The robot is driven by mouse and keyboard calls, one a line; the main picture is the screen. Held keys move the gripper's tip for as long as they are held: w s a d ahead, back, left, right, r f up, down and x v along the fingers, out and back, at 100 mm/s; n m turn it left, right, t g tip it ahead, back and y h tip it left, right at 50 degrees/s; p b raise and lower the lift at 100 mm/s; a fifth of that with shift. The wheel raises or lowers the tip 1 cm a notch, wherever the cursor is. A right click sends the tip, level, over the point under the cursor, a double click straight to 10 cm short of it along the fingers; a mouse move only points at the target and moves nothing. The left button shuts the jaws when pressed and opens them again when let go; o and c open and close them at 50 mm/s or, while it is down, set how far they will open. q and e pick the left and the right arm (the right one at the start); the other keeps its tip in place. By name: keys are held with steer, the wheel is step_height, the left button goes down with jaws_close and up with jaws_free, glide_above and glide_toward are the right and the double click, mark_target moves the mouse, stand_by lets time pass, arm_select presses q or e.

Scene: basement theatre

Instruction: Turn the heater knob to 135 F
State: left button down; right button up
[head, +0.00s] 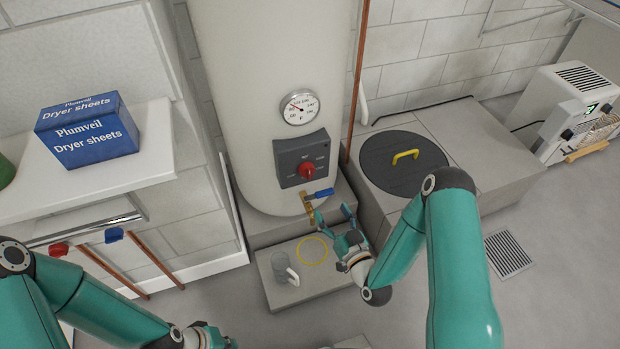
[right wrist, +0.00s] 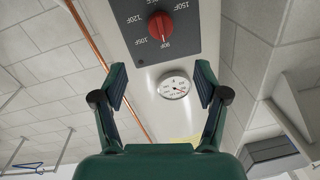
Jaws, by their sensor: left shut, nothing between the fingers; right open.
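The red heater knob (head: 307,171) is on a dark control box (head: 289,167) on the front of the pale tank (head: 250,80). In the right wrist view the knob (right wrist: 160,25) is near the top, with 90F, 105F, 120F and 150F labels around it; its light mark appears to face 90F. My right gripper (head: 332,213) is open and empty, below and in front of the box. Its spread fingers show in the right wrist view (right wrist: 160,83), with the knob beyond them, untouched. My left gripper (head: 219,340) is shut and empty at the bottom edge, partly cut off.
A brass valve with a blue lever (head: 319,194) sits just under the box, close to my right gripper. A round gauge (head: 300,107) is above. A clear mug (head: 283,268) and yellow ring (head: 313,250) are on the step. A lidded pit (head: 400,175) lies right.

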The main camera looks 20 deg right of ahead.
mark_target(310, 176)
steer(key=w, duration=0.4)
steer(key=w+a+b, duration=0.1)
steer(key=w, duration=0.9)
steer(key=shift+w+a+b, duration=0.15)
steer(key=shift+a+b, duration=0.15)
steer(key=shift+b, duration=0.1)
steer(key=c, duration=1.2)
